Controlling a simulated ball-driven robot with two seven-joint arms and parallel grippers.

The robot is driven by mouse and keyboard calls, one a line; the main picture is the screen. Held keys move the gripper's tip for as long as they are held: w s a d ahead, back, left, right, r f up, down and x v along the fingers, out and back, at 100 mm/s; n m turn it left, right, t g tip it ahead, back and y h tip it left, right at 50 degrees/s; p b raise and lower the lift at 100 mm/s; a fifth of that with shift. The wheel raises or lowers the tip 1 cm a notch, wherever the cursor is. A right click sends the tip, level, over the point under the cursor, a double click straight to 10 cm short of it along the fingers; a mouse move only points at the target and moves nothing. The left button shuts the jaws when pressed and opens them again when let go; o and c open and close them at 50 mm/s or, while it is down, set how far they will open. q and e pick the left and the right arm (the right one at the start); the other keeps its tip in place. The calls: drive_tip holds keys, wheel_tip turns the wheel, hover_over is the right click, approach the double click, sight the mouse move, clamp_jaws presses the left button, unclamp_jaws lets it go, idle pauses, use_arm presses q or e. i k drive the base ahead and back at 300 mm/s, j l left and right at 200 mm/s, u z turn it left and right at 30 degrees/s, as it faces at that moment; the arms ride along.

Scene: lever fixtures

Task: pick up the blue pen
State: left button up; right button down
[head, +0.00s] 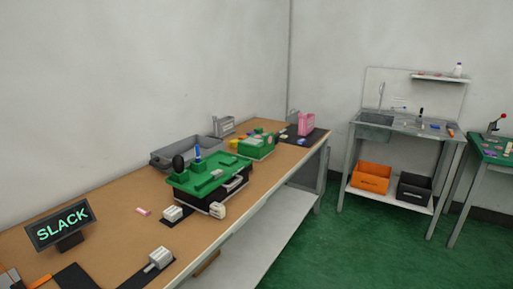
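No blue pen can be made out for certain. A slim blue upright piece (197,151) stands on the green-topped fixture (208,174) on the long bench, beside a black knob (178,163); I cannot tell if it is a pen or a handle. A small blue item (301,141) lies on the dark mat at the bench's far end, and another blue item (435,127) lies on the sink table; both are too small to identify. Neither of my grippers is in view.
The long wooden bench (118,199) runs along the wall, with a SLACK sign (61,224), a grey tray (180,153) and a pink container (306,123) on it. A sink table (393,127) stands at the back right. Green floor (345,245) is open between them.

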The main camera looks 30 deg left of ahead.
sight(197, 150)
drive_tip(key=i+l+u, duration=0.15)
drive_tip(key=i, duration=0.45)
drive_tip(key=i+l+u, duration=0.2)
drive_tip(key=i, duration=0.35)
